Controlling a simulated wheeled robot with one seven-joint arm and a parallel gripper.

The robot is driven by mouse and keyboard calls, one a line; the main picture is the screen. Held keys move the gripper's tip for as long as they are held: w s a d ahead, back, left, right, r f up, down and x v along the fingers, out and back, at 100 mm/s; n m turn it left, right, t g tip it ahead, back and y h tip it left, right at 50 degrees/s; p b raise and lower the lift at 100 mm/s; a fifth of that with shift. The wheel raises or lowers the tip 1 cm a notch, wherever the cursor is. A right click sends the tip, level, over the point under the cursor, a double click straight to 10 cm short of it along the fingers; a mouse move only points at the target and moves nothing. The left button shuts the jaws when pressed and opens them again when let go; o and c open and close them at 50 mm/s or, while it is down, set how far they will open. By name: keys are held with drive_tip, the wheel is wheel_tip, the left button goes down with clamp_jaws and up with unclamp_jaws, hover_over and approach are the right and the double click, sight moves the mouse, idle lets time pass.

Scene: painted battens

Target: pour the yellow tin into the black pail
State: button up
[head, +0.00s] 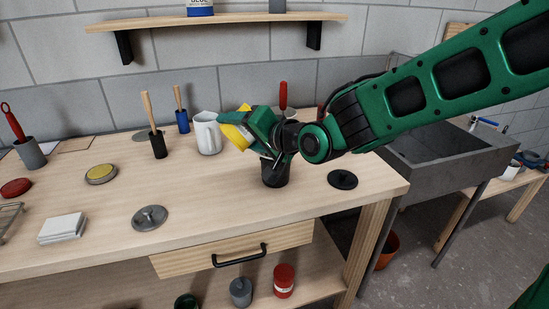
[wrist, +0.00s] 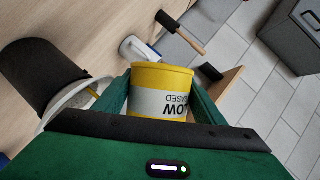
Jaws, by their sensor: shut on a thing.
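The yellow tin (head: 234,136) is held tilted in my green gripper (head: 250,131), above and to the left of the black pail (head: 276,173). In the wrist view the tin (wrist: 160,78), with a pale lettered label, sits between the two fingers of my gripper (wrist: 162,98), which are shut on it. The black pail (wrist: 38,72) shows at the left of that view. Its opening shows a pale surface with a yellow streak, partly hidden by my gripper. The tin's mouth is hidden in the head view.
A white jug (head: 207,133) stands close left of the tin. Brushes in a black cup (head: 158,144) and a blue cup (head: 183,121) are further left. A black lid (head: 342,180) lies right of the pail. The front middle of the bench is mostly clear.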

drive_tip(key=shift+f+m+y+p, duration=0.1)
drive_tip(key=shift+m+y+p, duration=0.2)
drive_tip(key=shift+m+p, duration=0.3)
idle(0.9)
drive_tip(key=shift+w+d+r+m+y+p, duration=0.15)
drive_tip(key=shift+r+m+y+p, duration=0.3)
drive_tip(key=shift+p, duration=0.3)
idle(1.2)
drive_tip(key=shift+w+d+r+m+y, duration=0.2)
drive_tip(key=shift+d+r+m, duration=0.1)
drive_tip(key=shift+d+m, duration=0.15)
drive_tip(key=shift+w+d+r+m+y, duration=0.1)
drive_tip(key=shift+w+d+r+m, duration=0.1)
drive_tip(key=shift+d+r+m, duration=0.15)
idle(1.0)
drive_tip(key=shift+w+d+f+m+y, duration=0.15)
drive_tip(key=shift+d+f+m+y, duration=0.2)
drive_tip(key=shift+m, duration=0.3)
idle(0.9)
drive_tip(key=shift+r+m, duration=0.15)
drive_tip(key=shift+m, duration=0.15)
idle(0.3)
